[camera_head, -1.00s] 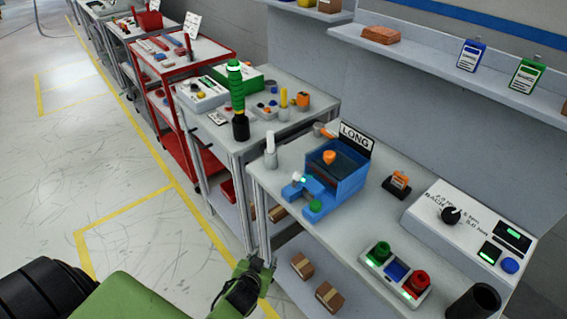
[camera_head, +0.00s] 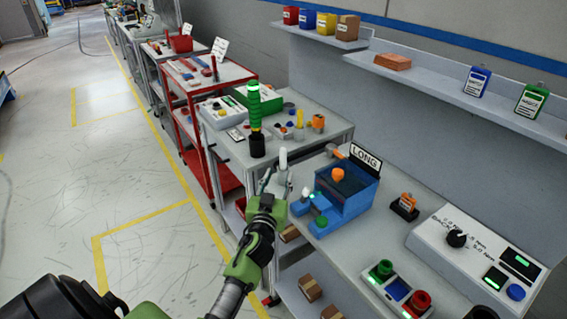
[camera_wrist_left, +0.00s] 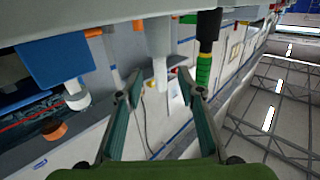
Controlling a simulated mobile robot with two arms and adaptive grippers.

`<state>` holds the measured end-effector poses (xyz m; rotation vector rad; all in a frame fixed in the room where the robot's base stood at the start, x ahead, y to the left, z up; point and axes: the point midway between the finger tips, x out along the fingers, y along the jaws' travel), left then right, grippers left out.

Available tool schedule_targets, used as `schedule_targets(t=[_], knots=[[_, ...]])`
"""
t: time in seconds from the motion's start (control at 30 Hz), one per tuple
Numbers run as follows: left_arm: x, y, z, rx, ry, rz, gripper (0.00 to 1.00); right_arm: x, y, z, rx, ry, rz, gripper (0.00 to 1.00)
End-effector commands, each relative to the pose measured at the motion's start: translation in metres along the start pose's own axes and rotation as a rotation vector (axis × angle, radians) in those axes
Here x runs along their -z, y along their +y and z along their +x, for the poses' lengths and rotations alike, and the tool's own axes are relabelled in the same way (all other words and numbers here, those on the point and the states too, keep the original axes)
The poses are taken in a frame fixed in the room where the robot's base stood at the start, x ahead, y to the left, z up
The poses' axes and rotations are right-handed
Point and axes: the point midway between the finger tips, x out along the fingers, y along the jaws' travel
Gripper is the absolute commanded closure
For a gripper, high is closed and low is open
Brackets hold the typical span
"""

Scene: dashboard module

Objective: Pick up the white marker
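The white marker (camera_head: 283,157) stands upright near the left edge of the grey workbench, left of the blue box with the LONG sign. My left gripper (camera_head: 273,184) is open at the marker, with its fingers in front of the marker's lower part and its holder. In the left wrist view, which is turned over, the white marker (camera_wrist_left: 160,75) points down into the gap between the open fingers (camera_wrist_left: 160,86). It does not appear gripped, and I cannot tell whether a finger touches it. My right gripper is not in view.
The blue box (camera_head: 345,191) stands close to the right of the gripper. A green-and-black stack light (camera_head: 256,118) rises behind it on the neighbouring bench. A button panel (camera_head: 398,289) and a grey control box (camera_head: 476,250) lie farther right. The floor on the left is clear.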

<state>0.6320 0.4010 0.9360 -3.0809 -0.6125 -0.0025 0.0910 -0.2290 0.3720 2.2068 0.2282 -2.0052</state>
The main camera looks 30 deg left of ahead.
Motion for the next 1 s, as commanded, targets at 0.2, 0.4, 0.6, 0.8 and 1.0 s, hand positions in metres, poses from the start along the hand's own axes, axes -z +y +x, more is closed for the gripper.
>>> schedule_targets(t=[0.2,0.4,0.6,0.8,1.0], knots=[[0.0,0.0,0.021,0.0,-0.001,0.0,0.65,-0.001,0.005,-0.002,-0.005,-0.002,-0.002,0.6],[0.004,0.0,0.04,0.001,-0.001,0.002,0.65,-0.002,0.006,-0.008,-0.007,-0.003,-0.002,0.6],[0.003,0.001,0.066,0.0,-0.001,0.0,0.65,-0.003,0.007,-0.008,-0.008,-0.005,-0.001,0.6],[0.003,0.001,0.073,0.0,-0.002,-0.001,0.65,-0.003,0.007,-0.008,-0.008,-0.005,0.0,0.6],[0.003,0.001,0.073,0.0,-0.002,0.0,0.78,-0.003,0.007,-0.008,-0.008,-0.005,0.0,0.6]])
